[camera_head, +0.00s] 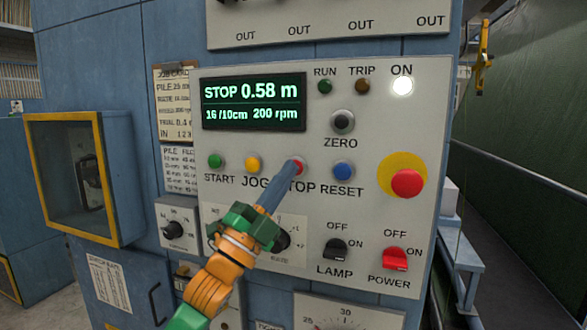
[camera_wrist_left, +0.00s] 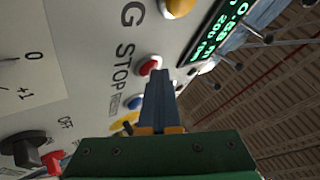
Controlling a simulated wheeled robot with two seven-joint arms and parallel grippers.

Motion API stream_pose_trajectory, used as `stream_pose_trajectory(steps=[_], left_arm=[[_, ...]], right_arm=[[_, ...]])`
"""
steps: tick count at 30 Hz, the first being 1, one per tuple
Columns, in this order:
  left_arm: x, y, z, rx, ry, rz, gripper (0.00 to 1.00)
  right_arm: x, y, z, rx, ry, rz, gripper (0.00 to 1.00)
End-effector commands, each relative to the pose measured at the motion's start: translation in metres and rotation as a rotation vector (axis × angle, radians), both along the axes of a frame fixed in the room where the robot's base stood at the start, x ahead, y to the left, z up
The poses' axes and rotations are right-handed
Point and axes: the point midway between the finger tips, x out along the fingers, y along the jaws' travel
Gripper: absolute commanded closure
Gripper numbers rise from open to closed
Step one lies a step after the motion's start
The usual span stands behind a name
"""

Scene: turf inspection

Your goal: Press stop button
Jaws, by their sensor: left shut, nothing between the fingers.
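The red stop button (camera_head: 298,165) sits on the grey control panel (camera_head: 385,130), above the label STOP, between the yellow jog button (camera_head: 253,164) and the blue reset button (camera_head: 343,171). My left gripper (camera_head: 290,172) is shut and empty, its fingertips overlapping the lower edge of the stop button. In the left wrist view the stop button (camera_wrist_left: 149,66) shows just beyond the tips of my left gripper (camera_wrist_left: 159,76). I cannot tell whether the tips touch it. My right gripper is not in view.
The display (camera_head: 253,103) reads STOP 0.58 m. The ON lamp (camera_head: 402,85) is lit white. A large red button on a yellow disc (camera_head: 406,183) is at the right. A green start button (camera_head: 215,161) is at the left. Lamp and power switches (camera_head: 396,259) lie below.

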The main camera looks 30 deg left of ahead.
Motion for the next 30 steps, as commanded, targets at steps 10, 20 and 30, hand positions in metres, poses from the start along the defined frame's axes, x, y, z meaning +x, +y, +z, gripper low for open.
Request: stream_pose_trajectory(steps=[10, 20, 30], left_arm=[[-0.016, -0.004, -0.002, 0.0, 0.0, 0.0, 1.0], [-0.018, -0.004, -0.001, 0.0, 0.0, 0.0, 1.0], [-0.046, -0.011, -0.003, 0.001, 0.0, 0.0, 1.0]], right_arm=[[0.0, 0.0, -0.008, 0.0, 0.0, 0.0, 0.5], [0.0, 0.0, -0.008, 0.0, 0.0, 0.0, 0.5], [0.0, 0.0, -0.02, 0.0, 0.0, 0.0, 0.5]])
